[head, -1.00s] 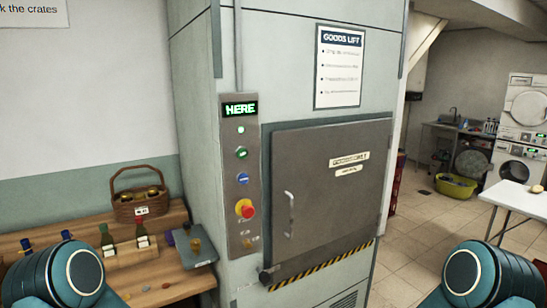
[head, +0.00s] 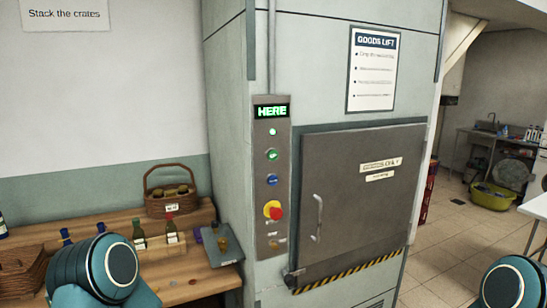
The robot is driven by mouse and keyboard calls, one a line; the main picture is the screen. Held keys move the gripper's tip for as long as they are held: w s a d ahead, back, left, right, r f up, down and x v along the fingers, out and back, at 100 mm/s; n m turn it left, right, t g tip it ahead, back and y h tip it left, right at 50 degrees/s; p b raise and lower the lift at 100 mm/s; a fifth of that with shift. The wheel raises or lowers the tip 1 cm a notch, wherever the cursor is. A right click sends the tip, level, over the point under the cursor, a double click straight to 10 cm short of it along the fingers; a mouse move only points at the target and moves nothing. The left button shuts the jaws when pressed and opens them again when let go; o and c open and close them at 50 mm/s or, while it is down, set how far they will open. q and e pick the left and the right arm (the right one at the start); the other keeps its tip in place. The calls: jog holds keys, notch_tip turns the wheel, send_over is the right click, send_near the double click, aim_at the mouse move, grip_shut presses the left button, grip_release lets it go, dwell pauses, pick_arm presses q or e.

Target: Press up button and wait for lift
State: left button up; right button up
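The goods lift (head: 232,150) stands in the middle of the head view. Its grey metal door (head: 355,190) is shut, with a vertical handle (head: 319,218). Left of the door is a control panel (head: 272,240) whose display (head: 271,112) reads HERE in green. Below the display are a small lit green lamp (head: 272,132), a green button (head: 272,155) and a blue button (head: 272,180). The marks on the buttons are too small to read. A red stop knob (head: 276,212) on a yellow base sits lower. Parts of my two arms show at the bottom corners; neither gripper is in view.
A wooden bench (head: 190,290) at the left holds a wicker basket (head: 170,196), several bottles and a grey tray (head: 220,244). A yellow tub (head: 490,196) stands on the floor at the far right. Tiled floor (head: 440,260) right of the lift is open.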

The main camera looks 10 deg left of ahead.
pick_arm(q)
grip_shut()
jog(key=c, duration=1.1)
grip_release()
